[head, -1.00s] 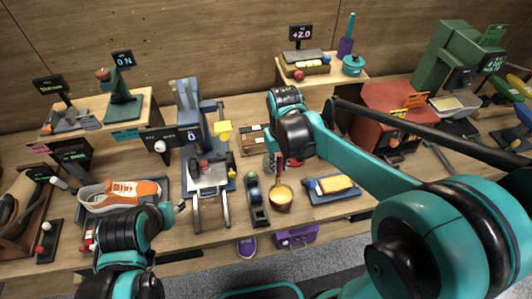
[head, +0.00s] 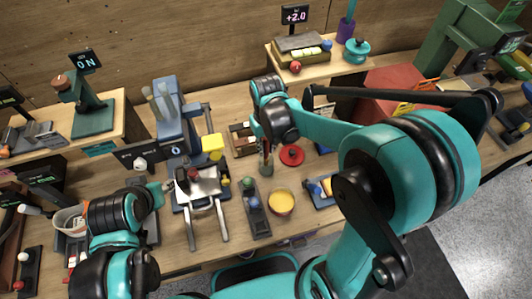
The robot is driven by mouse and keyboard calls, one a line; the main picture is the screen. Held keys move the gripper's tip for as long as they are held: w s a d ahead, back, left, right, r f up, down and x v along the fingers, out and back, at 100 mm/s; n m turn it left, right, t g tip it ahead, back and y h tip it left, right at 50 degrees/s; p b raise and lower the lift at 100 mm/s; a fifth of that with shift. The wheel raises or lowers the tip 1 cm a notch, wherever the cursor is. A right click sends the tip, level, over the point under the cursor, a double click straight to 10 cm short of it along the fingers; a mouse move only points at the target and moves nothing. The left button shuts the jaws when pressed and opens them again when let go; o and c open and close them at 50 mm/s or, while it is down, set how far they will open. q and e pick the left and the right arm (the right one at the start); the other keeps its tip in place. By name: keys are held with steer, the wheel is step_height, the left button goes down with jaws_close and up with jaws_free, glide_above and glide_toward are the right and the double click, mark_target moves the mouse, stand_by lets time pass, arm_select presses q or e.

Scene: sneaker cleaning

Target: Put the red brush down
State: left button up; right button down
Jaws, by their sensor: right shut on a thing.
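My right gripper (head: 263,138) points down below its wrist, just over a narrow grey-green cup (head: 266,166) on the table. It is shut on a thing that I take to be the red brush. The brush is mostly hidden by the gripper and wrist, and I cannot tell how far it reaches into the cup. My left gripper (head: 164,187) is at the left, beside the metal tray of the blue stand (head: 180,130). Its fingers are too small to tell whether they are open.
A red round piece (head: 292,155) lies right of the cup. A bowl with yellow contents (head: 281,202) and a dark rack with coloured balls (head: 256,212) stand in front. A yellow sponge (head: 328,187) lies right of the bowl. A raised shelf (head: 330,67) stands behind.

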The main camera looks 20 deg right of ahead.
mark_target(266, 158)
steer(key=shift+f+b, duration=0.35)
steer(key=shift+f, duration=1.1)
steer(key=shift+f, duration=0.1)
steer(key=c, duration=1.4)
jaws_free()
